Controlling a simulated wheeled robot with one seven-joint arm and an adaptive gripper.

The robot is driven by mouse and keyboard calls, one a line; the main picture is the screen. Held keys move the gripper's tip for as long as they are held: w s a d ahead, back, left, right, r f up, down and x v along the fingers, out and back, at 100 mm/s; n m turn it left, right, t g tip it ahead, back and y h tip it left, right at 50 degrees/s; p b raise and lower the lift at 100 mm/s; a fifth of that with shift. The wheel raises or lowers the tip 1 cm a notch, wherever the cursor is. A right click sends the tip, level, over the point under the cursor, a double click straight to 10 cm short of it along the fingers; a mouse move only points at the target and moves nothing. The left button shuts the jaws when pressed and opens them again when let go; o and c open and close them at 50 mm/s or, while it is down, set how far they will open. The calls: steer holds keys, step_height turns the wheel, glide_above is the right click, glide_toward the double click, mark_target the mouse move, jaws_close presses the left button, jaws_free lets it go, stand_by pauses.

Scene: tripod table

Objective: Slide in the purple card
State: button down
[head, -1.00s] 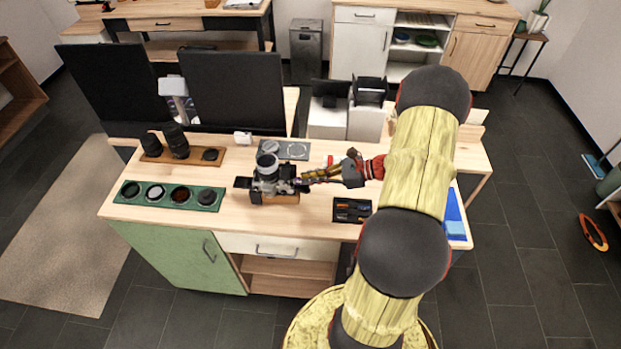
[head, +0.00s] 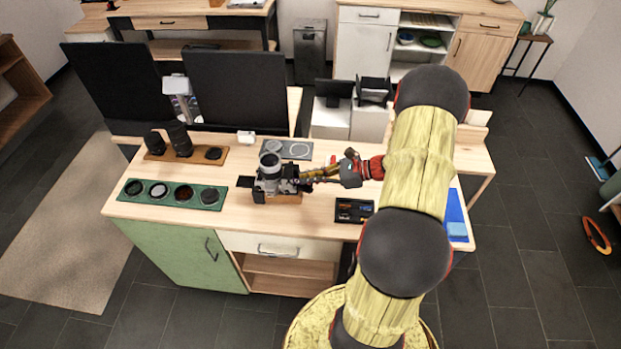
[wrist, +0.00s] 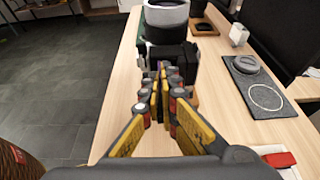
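A silver and black camera (head: 269,181) with its lens up sits on a small wooden block on the table, its side door swung out to the left. In the wrist view the camera (wrist: 172,55) is straight ahead of my fingertips. My gripper (head: 308,177) reaches in from the right at the camera's right side. In the wrist view its yellow-padded fingers (wrist: 162,78) come together at the tips on a sliver of the purple card (wrist: 162,65). The rest of the card is hidden by the fingers and the camera, so I cannot tell how far it is in.
A black card tray (head: 354,210) lies front right of the camera. A green filter tray (head: 172,200) is at left, and a wooden lens board (head: 215,160) and grey pad (head: 298,149) are behind. A red-and-white item (wrist: 280,160) lies right in the wrist view.

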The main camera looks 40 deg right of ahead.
steer(key=shift+w+a, duration=0.7)
steer(key=shift+w, duration=0.1)
steer(key=c, duration=2)
jaws_free()
steer(key=shift+o, duration=0.2)
steer(key=v, duration=1.2)
